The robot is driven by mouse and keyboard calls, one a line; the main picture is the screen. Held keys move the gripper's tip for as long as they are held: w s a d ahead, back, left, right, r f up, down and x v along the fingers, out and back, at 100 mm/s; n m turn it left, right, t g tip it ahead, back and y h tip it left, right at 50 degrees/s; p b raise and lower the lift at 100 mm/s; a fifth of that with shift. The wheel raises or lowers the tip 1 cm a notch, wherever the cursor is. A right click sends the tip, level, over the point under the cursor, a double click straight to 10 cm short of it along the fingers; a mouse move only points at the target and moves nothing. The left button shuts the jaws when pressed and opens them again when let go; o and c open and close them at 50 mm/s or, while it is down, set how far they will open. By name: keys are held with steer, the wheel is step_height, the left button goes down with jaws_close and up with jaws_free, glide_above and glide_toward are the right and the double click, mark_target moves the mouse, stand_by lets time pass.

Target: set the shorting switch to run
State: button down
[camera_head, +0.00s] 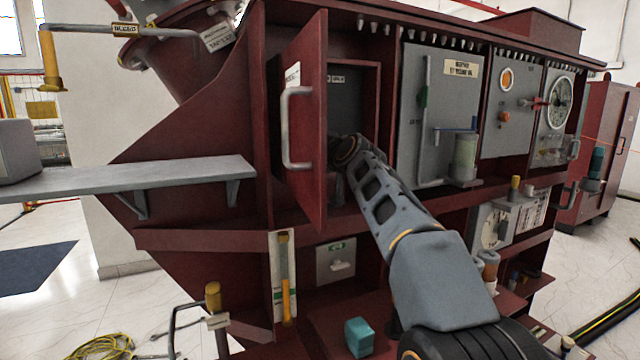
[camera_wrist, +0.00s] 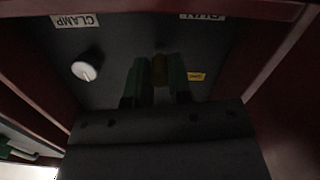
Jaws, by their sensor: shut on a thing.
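In the wrist view my gripper (camera_wrist: 158,84) has its two green fingers closed on a dull yellow-brown handle (camera_wrist: 159,69) on a dark panel (camera_wrist: 118,50). I take this handle to be the shorting switch's; its lower part is hidden by the fingers and its setting cannot be read. A small yellow tag (camera_wrist: 196,76) is just right of the fingers. In the head view my arm reaches into an open dark red compartment (camera_head: 372,85), and my fingers are hidden there.
A round knob (camera_wrist: 84,70) with a pale face is left of the fingers, below a CLAMP label (camera_wrist: 75,20). Another label (camera_wrist: 202,16) is hard to read. The open red door (camera_head: 310,120) with a grey handle (camera_head: 287,130) stands left of my arm. Compartment walls are close around.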

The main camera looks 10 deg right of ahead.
steer(key=shift+w+f+t+y+b, duration=0.15)
steer(key=shift+f+t+b, duration=0.6)
steer(key=shift+b, duration=2)
steer(key=shift+s+f+t+y+b, duration=0.25)
steer(key=shift+t+b, duration=0.8)
steer(key=shift+b, duration=1.7)
steer(key=shift+w+b, duration=0.25)
steer(key=shift+b, duration=0.15)
steer(key=shift+r+t+b, duration=0.1)
steer(key=shift+t+b, duration=0.4)
steer(key=shift+b, duration=0.05)
steer(key=shift+r, duration=0.15)
steer(key=c, duration=1.1)
jaws_free()
steer(key=shift+o, duration=0.2)
steer(key=shift+s+f+b, duration=0.2)
steer(key=shift+f+b, duration=0.1)
steer(key=shift+b, duration=0.05)
steer(key=b+v, duration=0.2)
steer(key=v, duration=1.1)
steer(key=shift+b, duration=0.4)
steer(key=shift+s, duration=0.15)
